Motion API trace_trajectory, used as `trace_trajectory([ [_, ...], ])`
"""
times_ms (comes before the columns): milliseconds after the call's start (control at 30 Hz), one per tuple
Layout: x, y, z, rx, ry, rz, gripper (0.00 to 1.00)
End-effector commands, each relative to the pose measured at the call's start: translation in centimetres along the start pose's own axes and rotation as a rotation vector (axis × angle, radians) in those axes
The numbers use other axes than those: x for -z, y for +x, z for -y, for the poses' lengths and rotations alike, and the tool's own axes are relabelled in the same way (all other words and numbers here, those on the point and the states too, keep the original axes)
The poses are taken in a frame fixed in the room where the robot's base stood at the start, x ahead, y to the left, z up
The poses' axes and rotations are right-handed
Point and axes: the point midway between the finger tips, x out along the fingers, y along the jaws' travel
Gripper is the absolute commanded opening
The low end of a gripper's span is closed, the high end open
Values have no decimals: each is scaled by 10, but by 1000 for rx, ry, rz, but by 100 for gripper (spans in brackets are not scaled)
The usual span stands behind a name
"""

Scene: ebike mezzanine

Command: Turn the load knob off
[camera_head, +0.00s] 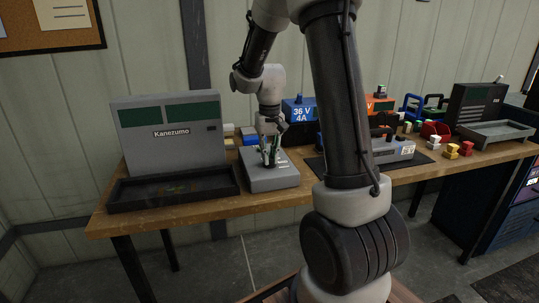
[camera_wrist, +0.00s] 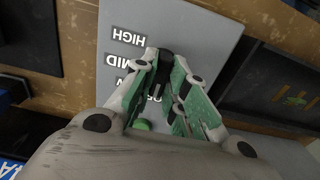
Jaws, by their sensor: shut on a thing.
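The load box (camera_head: 272,182) is a grey slope-topped box on the wooden bench. In the wrist view its grey face (camera_wrist: 205,35) carries white-on-dark labels; HIGH and MID read clearly, and the lower ones are partly covered by my gripper. My gripper (camera_head: 268,163) points down onto the box's top, and in the wrist view its green-padded fingers (camera_wrist: 168,62) are closed in around a dark piece, the load knob (camera_wrist: 160,92). The fingers hide most of the knob, so its pointing direction cannot be told.
A grey Kanezumo unit (camera_head: 170,150) with a black tray (camera_head: 172,200) stands close left of the box. A blue 36 V 4A charger (camera_head: 300,108) is behind it. A dark mat (camera_head: 322,168) and several small coloured parts lie to the right.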

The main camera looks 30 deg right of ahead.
Motion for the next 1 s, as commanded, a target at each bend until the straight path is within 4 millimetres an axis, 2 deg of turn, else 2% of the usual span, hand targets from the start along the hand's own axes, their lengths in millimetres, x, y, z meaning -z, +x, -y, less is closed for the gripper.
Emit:
trace_trajectory([
  [467, 0, 0, 0, 0, -20, -1, 0],
  [500, 0, 0, 0, 0, -20, -1, 16],
  [600, 0, 0, 0, 0, -19, -1, 34],
  [900, 0, 0, 0, 0, -18, -1, 36],
  [1000, 0, -6, 0, 0, -18, -2, 36],
])
